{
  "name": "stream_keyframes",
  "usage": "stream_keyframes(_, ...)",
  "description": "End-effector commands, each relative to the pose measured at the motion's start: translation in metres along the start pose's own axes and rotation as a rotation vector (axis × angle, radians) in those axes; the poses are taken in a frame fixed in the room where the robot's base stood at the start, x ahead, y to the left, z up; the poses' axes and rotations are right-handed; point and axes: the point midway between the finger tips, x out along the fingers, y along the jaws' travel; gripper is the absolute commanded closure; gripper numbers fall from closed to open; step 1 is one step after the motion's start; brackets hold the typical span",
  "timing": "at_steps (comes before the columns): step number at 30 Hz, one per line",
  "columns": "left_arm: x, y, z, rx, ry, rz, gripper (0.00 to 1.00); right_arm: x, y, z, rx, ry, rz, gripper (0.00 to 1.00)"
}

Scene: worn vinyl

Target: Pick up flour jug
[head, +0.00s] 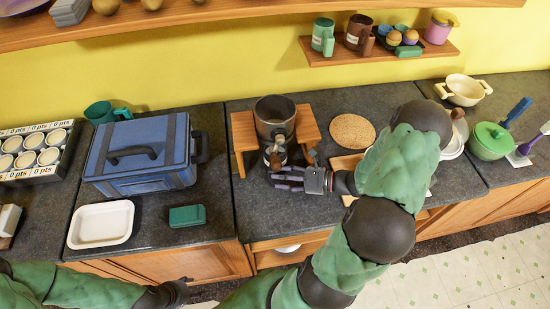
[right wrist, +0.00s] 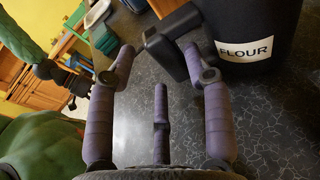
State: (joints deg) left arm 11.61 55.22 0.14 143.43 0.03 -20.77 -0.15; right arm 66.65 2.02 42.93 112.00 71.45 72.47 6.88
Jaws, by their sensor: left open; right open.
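The flour jug (head: 274,112) is a dark, open-topped jug on the grey counter, at a small wooden stand. In the right wrist view its dark body (right wrist: 258,25) carries a white "FLOUR" label, and its black handle (right wrist: 168,42) points toward my fingers. My right gripper (head: 284,178) is open, with purple fingers, just in front of the jug. In the right wrist view the handle lies at the tips of the open right gripper (right wrist: 155,62); I cannot tell whether they touch. My left gripper (head: 178,290) is open and empty, low at the counter's front edge, away from the jug.
The wooden stand (head: 306,124) is close beside the jug. A blue case (head: 140,152), white tray (head: 101,223) and green box (head: 187,215) stand to the left. A cork mat (head: 352,131) lies to the right. A shelf with mugs (head: 323,37) hangs above.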

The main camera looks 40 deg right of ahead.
Motion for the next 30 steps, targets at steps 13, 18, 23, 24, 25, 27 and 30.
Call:
stream_keyframes(13, 0.007, -0.003, 0.000, 0.000, 0.000, 0.000, 0.43, 0.042, -0.002, 0.001, 0.000, 0.000, 0.001, 0.49)
stream_keyframes(18, 0.007, -0.003, 0.000, 0.000, 0.000, 0.000, 0.43, 0.042, -0.002, 0.001, 0.000, 0.001, 0.001, 0.52)
stream_keyframes(23, 0.007, -0.003, 0.000, 0.000, 0.000, 0.000, 0.43, 0.042, -0.002, 0.001, 0.000, 0.000, 0.001, 0.97)
stream_keyframes(24, 0.007, -0.003, 0.000, 0.000, 0.000, 0.000, 0.43, 0.042, -0.002, 0.001, 0.000, 0.000, 0.001, 1.00)
stream_keyframes(25, 0.007, -0.003, 0.000, 0.000, 0.000, 0.000, 0.43, 0.042, -0.002, 0.001, 0.000, 0.000, 0.001, 1.00)
stream_keyframes(27, 0.007, -0.003, 0.000, 0.000, 0.000, 0.000, 0.43, 0.041, -0.002, 0.002, -0.002, 0.000, 0.001, 1.00)
stream_keyframes(30, 0.007, -0.003, 0.000, 0.000, 0.000, 0.000, 0.43, 0.041, -0.002, 0.002, -0.002, 0.000, 0.001, 1.00)
